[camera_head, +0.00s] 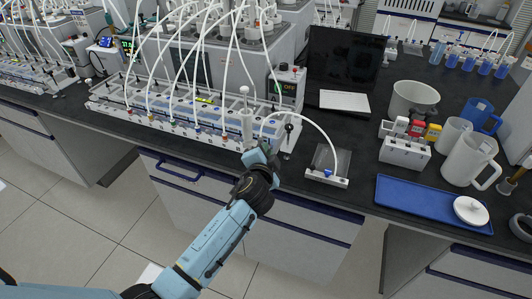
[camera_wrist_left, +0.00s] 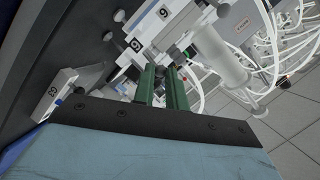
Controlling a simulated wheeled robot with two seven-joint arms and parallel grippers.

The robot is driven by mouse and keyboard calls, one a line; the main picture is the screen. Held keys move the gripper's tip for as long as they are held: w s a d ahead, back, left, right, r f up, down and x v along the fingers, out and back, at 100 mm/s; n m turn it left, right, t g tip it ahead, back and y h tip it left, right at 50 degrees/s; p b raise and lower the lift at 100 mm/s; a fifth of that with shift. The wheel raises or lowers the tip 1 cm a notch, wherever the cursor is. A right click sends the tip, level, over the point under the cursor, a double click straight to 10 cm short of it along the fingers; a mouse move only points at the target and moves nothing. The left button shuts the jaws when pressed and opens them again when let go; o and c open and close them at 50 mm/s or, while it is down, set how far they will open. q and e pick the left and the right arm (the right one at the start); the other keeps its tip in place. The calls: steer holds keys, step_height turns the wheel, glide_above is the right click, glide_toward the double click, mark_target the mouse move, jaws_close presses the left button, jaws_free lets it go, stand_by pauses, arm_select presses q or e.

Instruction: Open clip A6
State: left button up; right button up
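A long clear-sided white rack (camera_head: 190,112) stands along the bench front, with small coloured clips or valves on its front edge and white tubes rising from it. Its right end, with "6" or "9" labels (camera_wrist_left: 134,45), shows close up in the left wrist view. I cannot single out clip A6 for certain. My left gripper (camera_head: 254,146) is at the rack's front right corner, its fingertips hard to make out there. In the left wrist view, its two green fingers (camera_wrist_left: 164,72) stand a narrow gap apart, with a small dark part at their tips. Whether they grip it is unclear. My right gripper is not seen.
A white syringe-like cylinder (camera_head: 246,115) stands close by my left gripper. A small holder with a blue valve (camera_head: 327,174) is to the right, joined by a looping tube. Further right are a blue tray (camera_head: 432,204) and a white jug (camera_head: 467,162).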

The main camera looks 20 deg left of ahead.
arm_select(q)
steer(key=o, duration=0.5)
steer(key=shift+s, duration=0.15)
steer(key=v, duration=1.3)
steer(key=shift+d+p, duration=0.15)
steer(key=shift+p, duration=0.15)
steer(key=s+f+n+g+h+b, duration=0.1)
steer(key=s+f+g, duration=0.4)
steer(key=f, duration=1.1)
steer(key=s+f+g+h+b, duration=0.15)
steer(key=s+f, duration=0.55)
steer(key=f, duration=0.9)
steer(key=s+a+f+n+g, duration=0.2)
steer(key=s+f, duration=0.4)
steer(key=s, duration=0.3)
steer(key=s+a+f+n+g, duration=0.2)
steer(key=s+f, duration=0.4)
steer(key=s, duration=0.4)
steer(key=s+a+f+n+g, duration=0.2)
steer(key=s+f, duration=0.4)
steer(key=s, duration=0.4)
steer(key=shift+s+a+f+g+b, duration=0.15)
steer(key=shift+a+g+b, duration=0.25)
steer(key=shift+a+g, duration=0.45)
